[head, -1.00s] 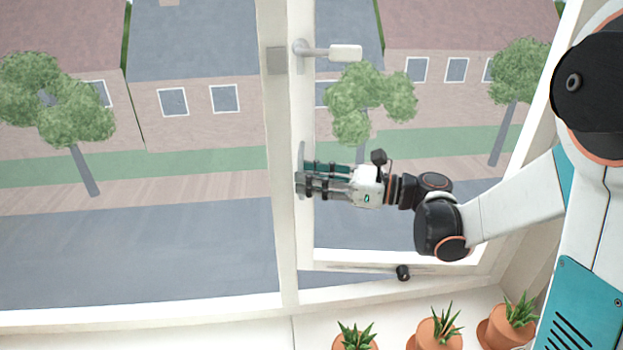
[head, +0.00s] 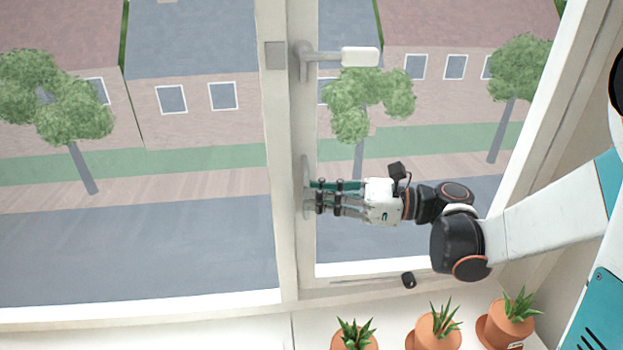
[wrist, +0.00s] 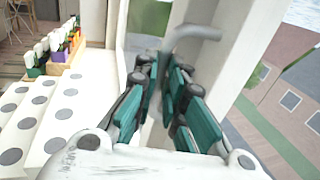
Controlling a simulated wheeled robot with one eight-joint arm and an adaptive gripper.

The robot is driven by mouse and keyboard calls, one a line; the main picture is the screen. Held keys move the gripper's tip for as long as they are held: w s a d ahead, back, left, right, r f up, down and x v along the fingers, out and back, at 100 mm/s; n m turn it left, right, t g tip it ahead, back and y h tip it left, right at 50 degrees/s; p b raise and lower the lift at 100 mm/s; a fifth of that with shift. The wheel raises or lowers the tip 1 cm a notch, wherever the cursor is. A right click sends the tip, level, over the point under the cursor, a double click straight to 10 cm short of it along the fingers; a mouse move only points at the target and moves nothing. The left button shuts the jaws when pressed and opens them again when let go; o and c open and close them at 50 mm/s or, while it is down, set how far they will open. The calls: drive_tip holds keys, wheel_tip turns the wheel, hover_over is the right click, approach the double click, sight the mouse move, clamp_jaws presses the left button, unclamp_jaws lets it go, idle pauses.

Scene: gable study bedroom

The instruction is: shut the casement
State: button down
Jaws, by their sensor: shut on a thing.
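The casement (head: 305,120) is the right-hand sash of a white window, with glass showing the street. It stands close to its frame, and I cannot tell whether it is fully flush. A grey pull handle (head: 305,172) is on its left stile; it also shows as a curved bar in the wrist view (wrist: 192,32). My gripper (head: 314,197) is shut on the pull handle, reaching from the right; its teal-padded fingers fill the middle of the wrist view (wrist: 165,92) and hide part of the handle. A lever handle (head: 358,57) above points right, horizontal.
A thin stay bar with a black knob (head: 408,280) lies along the casement's bottom edge. Several potted plants, one in a terracotta pot (head: 437,332), stand on the sill below. A white post (head: 275,150) divides the window. Colourful items in a wooden box (wrist: 60,55) show at the wrist view's left.

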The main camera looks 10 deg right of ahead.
drive_tip(key=s, duration=0.3)
drive_tip(key=shift+s+d+f, duration=0.1)
drive_tip(key=shift+s+d, duration=0.1)
drive_tip(key=c, duration=2)
unclamp_jaws()
drive_tip(key=o, duration=0.3)
drive_tip(key=shift+s+d, duration=0.2)
drive_tip(key=shift+s, duration=0.1)
drive_tip(key=shift+o, duration=0.2)
drive_tip(key=shift+w, duration=0.1)
drive_tip(key=shift+w+a, duration=0.1)
drive_tip(key=v, duration=1.2)
